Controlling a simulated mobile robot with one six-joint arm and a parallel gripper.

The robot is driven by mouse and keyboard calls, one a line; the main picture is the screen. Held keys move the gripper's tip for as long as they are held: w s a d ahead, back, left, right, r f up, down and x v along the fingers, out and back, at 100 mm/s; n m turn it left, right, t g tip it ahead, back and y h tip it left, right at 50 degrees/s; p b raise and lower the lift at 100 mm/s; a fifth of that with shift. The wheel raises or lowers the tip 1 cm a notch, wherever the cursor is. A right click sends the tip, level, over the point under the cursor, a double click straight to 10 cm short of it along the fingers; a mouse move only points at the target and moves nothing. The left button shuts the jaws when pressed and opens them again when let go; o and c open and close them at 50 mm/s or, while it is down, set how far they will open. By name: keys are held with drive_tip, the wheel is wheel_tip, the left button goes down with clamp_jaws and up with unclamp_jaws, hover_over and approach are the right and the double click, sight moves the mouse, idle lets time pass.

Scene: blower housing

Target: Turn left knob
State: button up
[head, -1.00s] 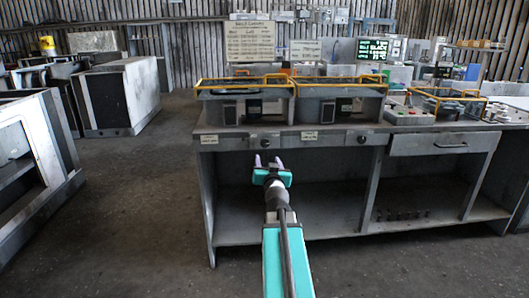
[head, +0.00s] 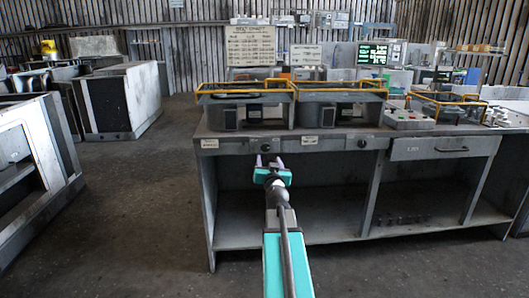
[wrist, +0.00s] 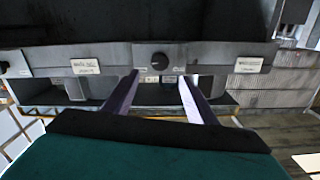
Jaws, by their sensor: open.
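The left knob (head: 266,149) is a dark round knob on the grey front panel of the bench, between two white labels. It also shows in the wrist view (wrist: 160,61), just beyond my fingertips and roughly centred between them. My gripper (head: 269,161) is open and empty, with its fingers pointing at the panel just below the knob in the head view. In the wrist view my gripper (wrist: 159,77) shows two purple-grey fingers, one on each side of the knob's line. I cannot tell whether they touch the panel.
A second knob (head: 362,143) sits further right on the panel, with a drawer (head: 443,147) beyond it. Housings with yellow rails (head: 243,92) stand on the bench top. Below the panel is an open shelf (head: 330,225).

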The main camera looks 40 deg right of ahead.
sight(265, 148)
drive_tip(key=shift+x, duration=5.45)
drive_tip(key=c, duration=0.9)
drive_tip(key=shift+a+f, duration=0.1)
drive_tip(key=shift+a, duration=0.1)
drive_tip(key=shift+c, duration=0.8)
drive_tip(key=shift+d, duration=0.1)
drive_tip(key=shift+m, duration=0.4)
